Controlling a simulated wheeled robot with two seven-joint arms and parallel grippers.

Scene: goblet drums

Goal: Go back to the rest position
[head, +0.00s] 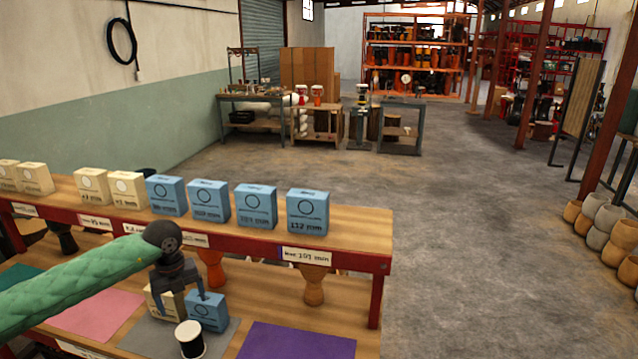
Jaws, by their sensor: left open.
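My left arm, in a green quilted sleeve, comes in from the left over the lower shelf. My left gripper (180,292) is open and points down, with its fingers in front of or just above a cream box (168,307) and a blue box (207,312) on the grey mat (150,336). Whether a finger touches either box I cannot tell. Nothing shows clamped between the fingers. My right gripper is out of view.
A black-and-white spool (190,339) stands near the blue box. Cream boxes (92,186) and blue boxes (307,211) line the upper shelf (355,222). A purple mat (297,341) is bare. Open floor (470,240) lies to the right.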

